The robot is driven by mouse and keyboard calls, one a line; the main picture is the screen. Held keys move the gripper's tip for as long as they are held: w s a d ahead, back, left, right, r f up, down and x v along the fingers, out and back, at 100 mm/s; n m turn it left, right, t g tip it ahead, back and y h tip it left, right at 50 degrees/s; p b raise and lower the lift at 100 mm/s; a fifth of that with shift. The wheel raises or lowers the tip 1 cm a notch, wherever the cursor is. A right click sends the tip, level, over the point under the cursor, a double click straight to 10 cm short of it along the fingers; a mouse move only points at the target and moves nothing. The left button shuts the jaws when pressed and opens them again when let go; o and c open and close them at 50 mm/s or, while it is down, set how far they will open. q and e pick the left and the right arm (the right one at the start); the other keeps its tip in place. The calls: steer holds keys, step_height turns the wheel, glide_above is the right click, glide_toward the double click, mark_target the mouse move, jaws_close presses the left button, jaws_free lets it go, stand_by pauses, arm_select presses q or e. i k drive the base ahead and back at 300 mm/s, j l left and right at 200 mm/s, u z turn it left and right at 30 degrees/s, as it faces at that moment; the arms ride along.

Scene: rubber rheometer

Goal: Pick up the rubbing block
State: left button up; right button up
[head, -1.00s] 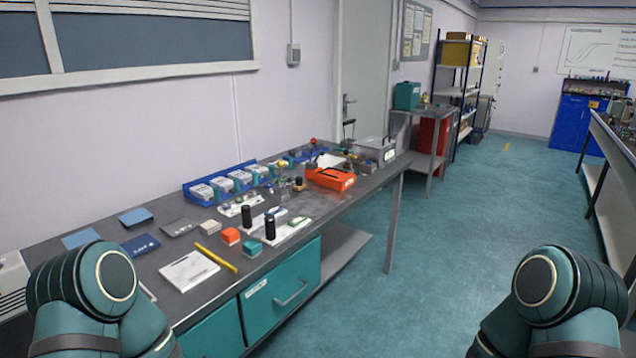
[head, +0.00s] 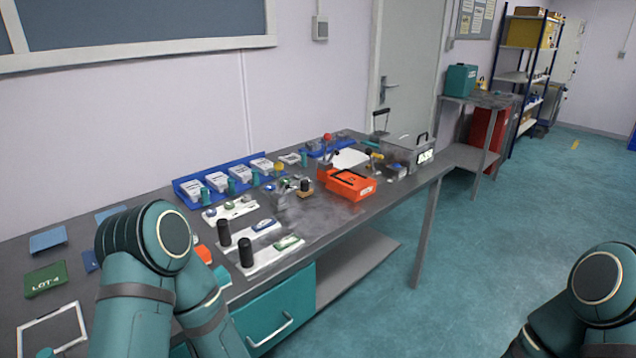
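A small brown block with a dark knob (head: 305,188) stands on the grey bench, left of the orange box. It may be the rubbing block, but it is too small to be sure. Neither gripper is in view. Only upper parts of my two arms show: the left one covers the near-left part of the bench, and the right one is at the lower right over the floor.
The bench (head: 385,212) holds a blue rack of white packs (head: 225,180), two black cylinders (head: 245,252), an orange box (head: 350,186), a clear lidded bin (head: 402,152) and a green LOT-4 card (head: 46,280). The floor (head: 450,270) right of the bench is clear.

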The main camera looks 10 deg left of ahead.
mark_target(305, 191)
steer(key=i+l, duration=0.75)
steer(key=i, duration=0.2)
